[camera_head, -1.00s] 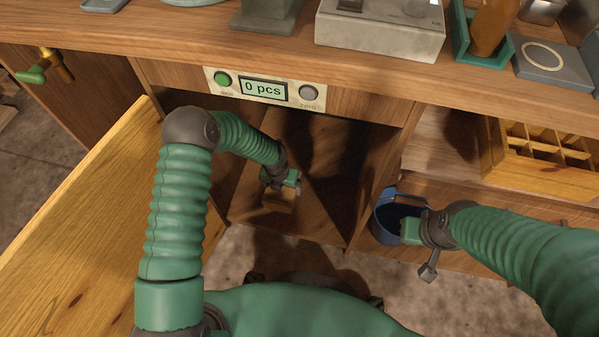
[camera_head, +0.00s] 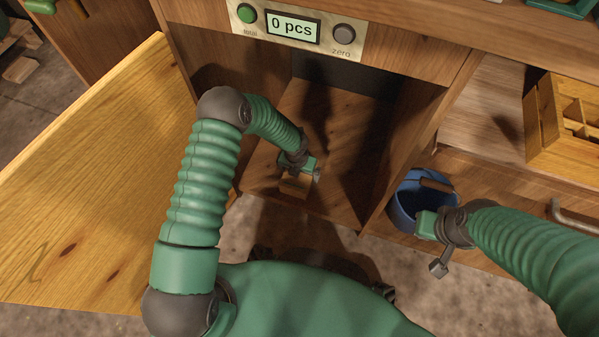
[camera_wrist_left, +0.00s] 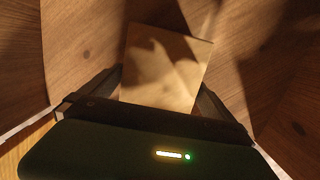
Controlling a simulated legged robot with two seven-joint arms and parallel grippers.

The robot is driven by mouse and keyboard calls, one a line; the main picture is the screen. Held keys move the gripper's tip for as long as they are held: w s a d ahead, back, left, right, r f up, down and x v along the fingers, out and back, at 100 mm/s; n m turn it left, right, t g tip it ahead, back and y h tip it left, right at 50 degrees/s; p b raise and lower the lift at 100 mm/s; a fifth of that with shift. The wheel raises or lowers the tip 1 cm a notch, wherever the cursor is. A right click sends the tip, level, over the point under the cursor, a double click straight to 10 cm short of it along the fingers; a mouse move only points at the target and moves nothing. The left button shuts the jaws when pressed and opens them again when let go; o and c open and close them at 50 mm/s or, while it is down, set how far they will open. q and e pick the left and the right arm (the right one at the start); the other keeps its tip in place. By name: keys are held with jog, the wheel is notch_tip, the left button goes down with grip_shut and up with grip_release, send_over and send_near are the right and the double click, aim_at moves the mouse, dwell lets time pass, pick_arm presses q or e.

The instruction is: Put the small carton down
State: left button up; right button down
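The small carton (camera_head: 295,187) is a light brown box, low inside the open compartment under the counter. In the left wrist view, the carton (camera_wrist_left: 165,70) lies between the two fingers, which appear to touch its sides. My left gripper (camera_head: 300,176) is shut on it. The carton is close to the wooden compartment floor (camera_head: 335,205); I cannot tell whether it touches. My right gripper (camera_head: 432,245) is beside the blue bucket, and its finger opening is not clear.
A display panel (camera_head: 293,28) reading "0 pcs" is above the compartment. The wide wooden door (camera_head: 90,180) stands open at left. The blue bucket (camera_head: 404,205) is right of the compartment. A divided wooden box (camera_head: 545,125) sits on the right shelf.

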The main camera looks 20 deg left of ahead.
pick_arm(q)
jog(key=shift+r, duration=0.15)
notch_tip(320, 180, up, 12)
jog(key=s+p, duration=0.2)
jog(key=p, duration=0.5)
jog(key=shift+p, duration=0.4)
jog(key=shift+w, duration=0.1)
